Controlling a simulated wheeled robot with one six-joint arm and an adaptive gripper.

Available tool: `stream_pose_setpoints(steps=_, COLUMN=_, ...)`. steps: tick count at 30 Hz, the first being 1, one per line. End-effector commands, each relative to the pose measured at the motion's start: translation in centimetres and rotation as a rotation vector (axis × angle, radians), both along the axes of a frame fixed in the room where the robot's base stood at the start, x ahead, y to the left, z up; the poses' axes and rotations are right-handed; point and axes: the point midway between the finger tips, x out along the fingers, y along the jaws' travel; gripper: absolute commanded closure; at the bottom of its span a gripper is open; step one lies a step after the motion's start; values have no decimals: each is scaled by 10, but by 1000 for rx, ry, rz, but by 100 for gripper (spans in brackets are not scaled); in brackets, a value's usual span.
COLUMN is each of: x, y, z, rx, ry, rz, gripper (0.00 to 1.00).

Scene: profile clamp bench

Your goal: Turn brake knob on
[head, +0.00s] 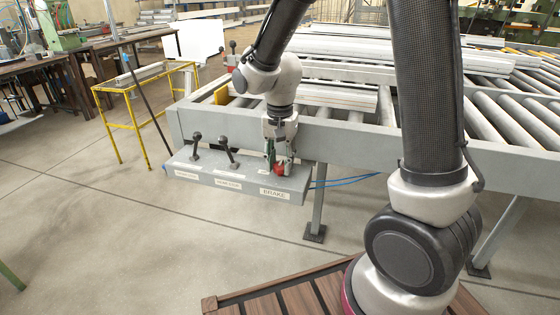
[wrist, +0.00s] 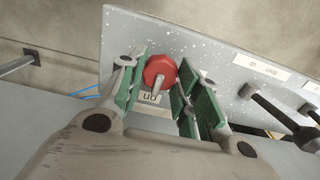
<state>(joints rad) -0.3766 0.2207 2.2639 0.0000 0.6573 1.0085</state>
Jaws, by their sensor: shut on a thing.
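The red brake knob (head: 281,170) sits at the right end of the grey control box (head: 235,181), above a label reading BRAKE (head: 273,193). In the wrist view the knob (wrist: 160,66) is round, with a pale pointer bar on its face. My gripper (head: 278,163) reaches down over the knob from above. A small plate reading "on" (wrist: 149,97) shows upside down beside the knob, partly hidden. The pointer's exact setting is hard to tell.
Two black levers (head: 196,146) (head: 229,152) stand on the box left of the knob, with labels below them. The grey roller conveyor frame (head: 345,140) runs behind the box, carrying pale profiles (head: 345,97). A yellow stand (head: 130,115) is at the left. Open floor lies in front.

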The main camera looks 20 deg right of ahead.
Motion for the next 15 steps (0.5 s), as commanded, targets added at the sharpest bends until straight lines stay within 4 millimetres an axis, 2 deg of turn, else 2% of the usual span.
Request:
stream_pose_setpoints(steps=14, x=1, y=0, z=0, rx=1, ry=-2, rz=-13, gripper=91)
stream_pose_setpoints(steps=15, x=1, y=0, z=0, rx=1, ry=-2, rz=-12, gripper=62)
